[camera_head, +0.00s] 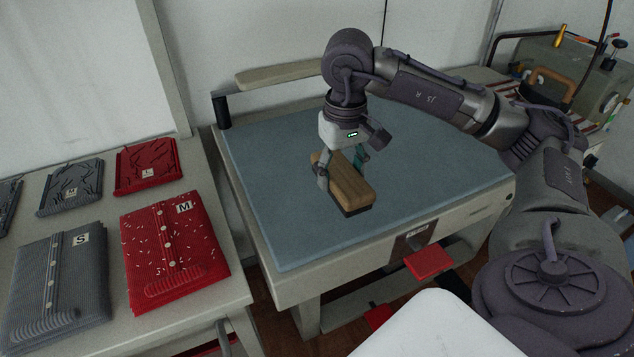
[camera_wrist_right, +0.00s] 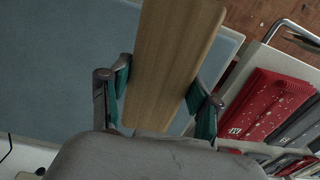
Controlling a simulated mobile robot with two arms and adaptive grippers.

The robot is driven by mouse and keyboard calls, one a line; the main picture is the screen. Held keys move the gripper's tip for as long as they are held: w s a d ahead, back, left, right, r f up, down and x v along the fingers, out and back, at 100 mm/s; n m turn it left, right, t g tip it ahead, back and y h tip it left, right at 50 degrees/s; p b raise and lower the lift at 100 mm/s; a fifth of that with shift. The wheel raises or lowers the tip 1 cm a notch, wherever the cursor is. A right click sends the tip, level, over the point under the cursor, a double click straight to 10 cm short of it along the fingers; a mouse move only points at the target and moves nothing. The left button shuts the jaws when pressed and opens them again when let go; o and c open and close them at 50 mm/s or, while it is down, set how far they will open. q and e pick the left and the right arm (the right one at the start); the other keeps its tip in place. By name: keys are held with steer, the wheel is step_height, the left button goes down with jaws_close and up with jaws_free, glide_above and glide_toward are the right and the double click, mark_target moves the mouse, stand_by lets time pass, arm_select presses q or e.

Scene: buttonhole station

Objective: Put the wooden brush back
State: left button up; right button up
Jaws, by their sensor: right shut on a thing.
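The wooden brush (camera_head: 347,185) is a light brown block with a dark underside. My right gripper (camera_head: 341,172) is shut on it, with one finger on each side. In the head view the brush is over the middle of the blue-grey table top (camera_head: 280,215); I cannot tell how far above the surface it is. In the right wrist view the brush (camera_wrist_right: 172,60) runs up between the two green-padded fingers (camera_wrist_right: 160,95), and the blue-grey surface shows at its left. My left gripper is not in view.
A side table (camera_head: 243,292) at left holds folded garments, among them a red one (camera_head: 195,245) and a grey one (camera_head: 60,280). A machine (camera_head: 590,75) stands at back right. Bare surface surrounds the brush.

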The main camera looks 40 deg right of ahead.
steer(key=shift+w+d+r, duration=0.1)
steer(key=shift+w+d, duration=0.1)
steer(key=shift+d, duration=0.1)
steer(key=p, duration=0.3)
glide_above(298, 199)
step_height(298, 199, down, 7)
steer(key=shift+r, duration=0.2)
step_height(298, 199, down, 4)
steer(key=shift+r+p, duration=0.2)
steer(key=shift+p, duration=0.3)
steer(key=shift+f, duration=0.25)
steer(key=shift+f, duration=0.1)
steer(key=o, duration=0.6)
steer(key=shift+f, duration=0.1)
steer(key=shift+c, duration=0.2)
steer(key=o, duration=0.5)
steer(key=shift+c, duration=0.2)
